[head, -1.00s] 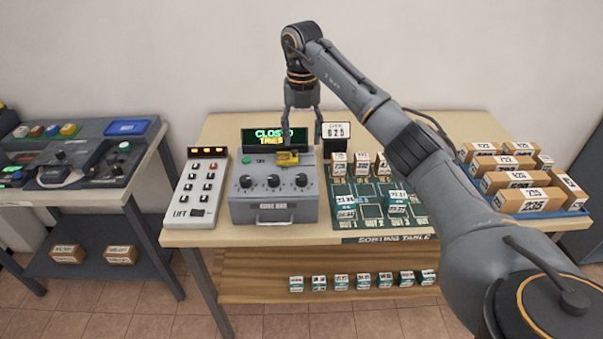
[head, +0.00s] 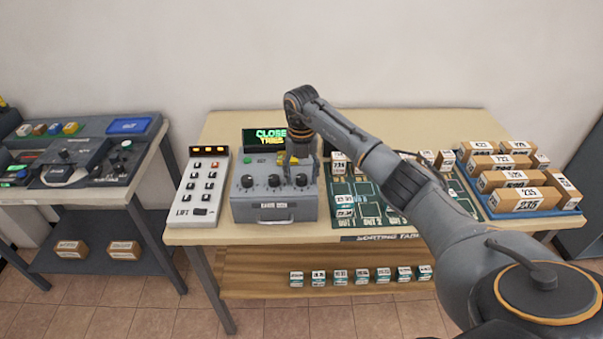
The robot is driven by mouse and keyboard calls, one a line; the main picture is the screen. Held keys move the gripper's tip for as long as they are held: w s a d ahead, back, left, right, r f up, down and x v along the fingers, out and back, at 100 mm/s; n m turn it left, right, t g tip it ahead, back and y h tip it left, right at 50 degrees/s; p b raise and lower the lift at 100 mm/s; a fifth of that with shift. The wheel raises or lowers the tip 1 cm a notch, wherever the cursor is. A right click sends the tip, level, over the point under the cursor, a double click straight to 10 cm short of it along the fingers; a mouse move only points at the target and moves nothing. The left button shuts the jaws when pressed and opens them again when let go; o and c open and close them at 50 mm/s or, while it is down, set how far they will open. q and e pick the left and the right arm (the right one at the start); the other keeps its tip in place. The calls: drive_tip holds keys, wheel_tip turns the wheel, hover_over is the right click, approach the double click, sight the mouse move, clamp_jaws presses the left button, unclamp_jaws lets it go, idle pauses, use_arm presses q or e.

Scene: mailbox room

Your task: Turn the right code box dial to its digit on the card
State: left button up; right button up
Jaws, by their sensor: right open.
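The grey code box (head: 274,208) stands on the sorting table with three black dials in a row on its sloped top. The right dial (head: 301,180) shows at the right end of the row; its pointer is too small to read. My right gripper (head: 301,160) points down above and just behind the right dial, its fingers small and partly hidden by the wrist. It is open, and I cannot tell whether it touches the dial. The green display (head: 264,138) behind the box is partly covered by my arm. The code card is hidden behind my arm. My left gripper is out of view.
A white lift keypad (head: 203,187) stands left of the box. To the right, a green sorting board (head: 372,212) holds small boxes, and a blue tray (head: 535,214) holds several brown parcels. A separate console table (head: 70,196) stands at the left.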

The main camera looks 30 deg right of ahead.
clamp_jaws()
